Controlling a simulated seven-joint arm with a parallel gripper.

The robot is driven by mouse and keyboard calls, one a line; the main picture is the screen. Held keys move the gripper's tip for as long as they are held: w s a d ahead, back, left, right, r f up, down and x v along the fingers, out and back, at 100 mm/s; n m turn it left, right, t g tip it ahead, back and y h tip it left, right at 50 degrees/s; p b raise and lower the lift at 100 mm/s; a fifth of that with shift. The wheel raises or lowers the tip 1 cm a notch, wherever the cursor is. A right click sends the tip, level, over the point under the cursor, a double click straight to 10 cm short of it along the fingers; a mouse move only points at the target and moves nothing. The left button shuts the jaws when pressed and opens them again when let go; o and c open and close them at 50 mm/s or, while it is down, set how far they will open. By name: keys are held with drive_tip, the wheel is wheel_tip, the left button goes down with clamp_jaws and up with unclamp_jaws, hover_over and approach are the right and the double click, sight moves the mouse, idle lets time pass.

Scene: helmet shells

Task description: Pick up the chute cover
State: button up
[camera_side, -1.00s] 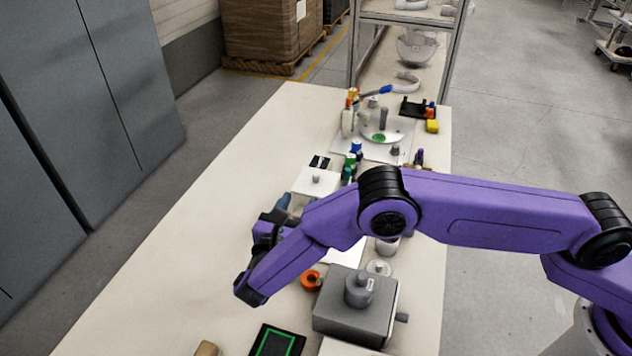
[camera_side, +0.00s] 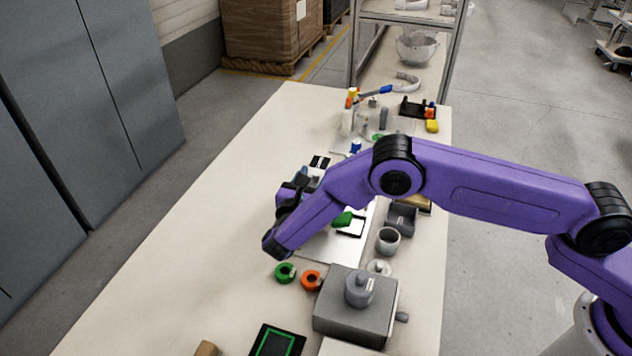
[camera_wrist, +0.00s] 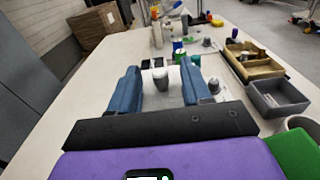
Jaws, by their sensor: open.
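My gripper (camera_wrist: 162,82) is open, with its two blue fingers apart and pointing away over the table. A pale plate with a grey knob (camera_wrist: 160,79) shows between the fingers in the wrist view; it may be the chute cover, but I cannot be sure. The knob is not held, and I cannot tell how far off it is. In the side view my gripper (camera_side: 290,196) is mostly behind my arm, low over the middle of the table, and the knobbed plate is largely hidden there.
A grey block with a knob (camera_side: 356,309), an orange ring (camera_side: 311,280) and a green ring (camera_side: 285,273) lie nearer the side camera. A tan tray (camera_wrist: 250,70) and a grey bin (camera_wrist: 277,98) stand right. The table's left side (camera_side: 190,230) is clear.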

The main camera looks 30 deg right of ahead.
clamp_jaws()
drive_tip(key=shift+r, duration=0.1)
